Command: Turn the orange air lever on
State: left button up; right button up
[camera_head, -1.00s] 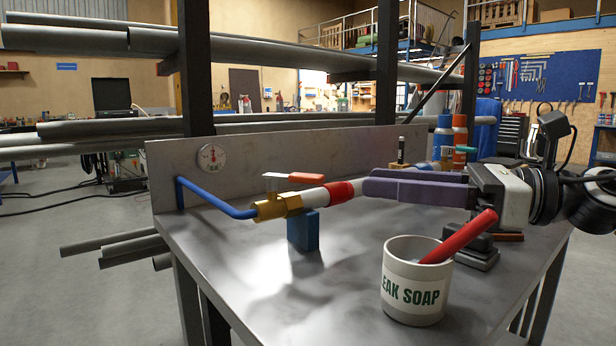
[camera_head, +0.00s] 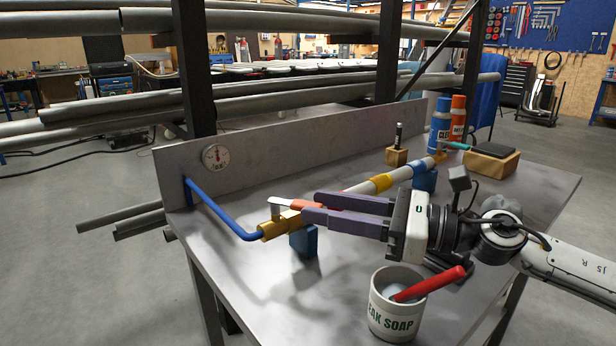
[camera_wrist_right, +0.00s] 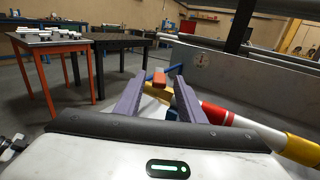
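The orange air lever (camera_head: 304,204) sits on the brass valve (camera_head: 281,226) at the pipe's left end, its orange grip pointing right, roughly along the pipe. My right gripper (camera_head: 309,206) comes in from the right with its two purple fingers apart, and the lever's orange end shows at the fingertips. In the right wrist view the lever (camera_wrist_right: 160,78) appears in the gap between the open fingertips (camera_wrist_right: 156,84), at or just beyond them; contact cannot be told. The fingers hide part of the pipe. My left gripper is not in view.
The leak soap cup (camera_head: 396,312) with a red-handled tool stands at the bench's front. A blue pipe (camera_head: 222,222) runs from the back panel with a gauge (camera_head: 215,157). Spray cans (camera_head: 440,127) and a wooden block (camera_head: 491,162) stand at the back right.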

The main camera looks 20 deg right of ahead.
aim_at(308, 204)
jog(key=shift+w+a+r+p, duration=0.35)
jog(key=shift+w+a+p, duration=0.3)
jog(key=shift+a+p, duration=0.15)
jog(key=shift+w+a+f+p, duration=0.1)
jog(key=shift+w+a+p, duration=0.15)
jog(key=shift+p, duration=0.1)
jog(key=shift+w+a+f, duration=0.1)
jog(key=shift+a, duration=0.05)
jog(key=shift+a+f, duration=0.15)
grip_shut()
